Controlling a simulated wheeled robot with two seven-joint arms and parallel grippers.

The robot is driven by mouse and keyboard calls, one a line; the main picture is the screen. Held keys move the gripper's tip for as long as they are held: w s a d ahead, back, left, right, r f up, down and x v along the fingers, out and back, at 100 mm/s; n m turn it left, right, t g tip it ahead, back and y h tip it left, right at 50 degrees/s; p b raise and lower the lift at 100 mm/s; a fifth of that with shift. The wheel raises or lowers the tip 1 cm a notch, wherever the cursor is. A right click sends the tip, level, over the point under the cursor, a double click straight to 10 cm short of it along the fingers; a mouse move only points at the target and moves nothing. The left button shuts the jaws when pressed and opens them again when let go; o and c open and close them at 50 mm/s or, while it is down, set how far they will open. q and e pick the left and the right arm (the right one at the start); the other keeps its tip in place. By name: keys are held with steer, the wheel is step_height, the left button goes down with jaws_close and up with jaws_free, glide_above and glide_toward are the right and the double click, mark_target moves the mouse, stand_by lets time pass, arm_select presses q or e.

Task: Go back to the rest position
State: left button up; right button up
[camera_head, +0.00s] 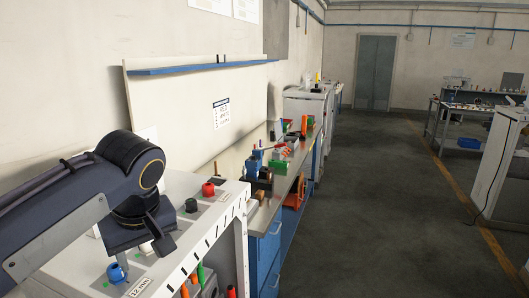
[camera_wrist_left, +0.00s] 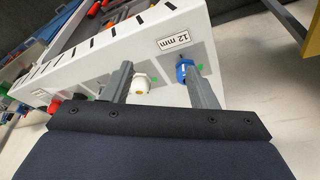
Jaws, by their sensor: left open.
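My left gripper (camera_head: 152,242) is over the front of the white dispenser frame (camera_head: 236,190) in the head view, its arm coming in from the left. In the left wrist view its two grey fingers (camera_wrist_left: 160,72) are spread apart with nothing held. A white knob (camera_wrist_left: 142,84) shows between the fingers, close to the left one. A blue knob (camera_wrist_left: 184,71) shows behind the right finger, beside a "12 mm" label (camera_wrist_left: 174,41). I cannot tell whether the fingers touch either knob. My right gripper is in neither view.
A black knob (camera_head: 191,206) and a red knob (camera_head: 208,189) stand farther back on the frame. A workbench (camera_head: 270,215) with blue drawers, bins and tools runs along the left wall. The grey floor (camera_head: 380,220) to the right is open. More benches stand at the far right.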

arm_select(q)
steer(key=s+d+f+m+t+h, duration=0.1)
steer(key=s+f+m+h, duration=0.5)
steer(key=s+f, duration=1.1)
steer(key=shift+s+t, duration=0.8)
steer(key=shift+s, duration=0.05)
